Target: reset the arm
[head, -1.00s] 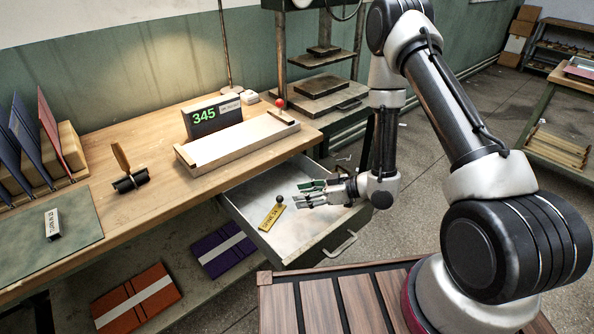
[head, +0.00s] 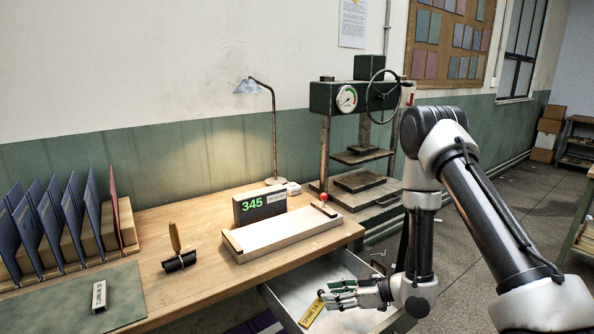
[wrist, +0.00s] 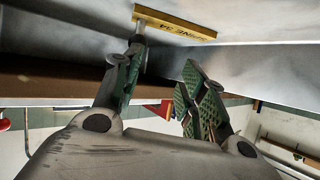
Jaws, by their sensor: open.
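My gripper (head: 342,296) is over the open drawer (head: 290,302) under the workbench. Its two green-padded fingers are apart, and nothing shows between them. A yellow labelled block (head: 311,313) lies in the drawer just left of the fingertips. The yellow block also shows in the wrist view (wrist: 178,24), beyond the open fingers (wrist: 160,80); I cannot tell there whether a fingertip touches it. My arm reaches in from the right of the head view.
On the bench (head: 205,215) stand a display reading 345 (head: 260,203), a pale tray (head: 285,233), a wooden-handled tool (head: 178,250), a rack of blue folders (head: 62,222) and a labelled block (head: 99,296). A screw press (head: 352,150) stands behind the drawer.

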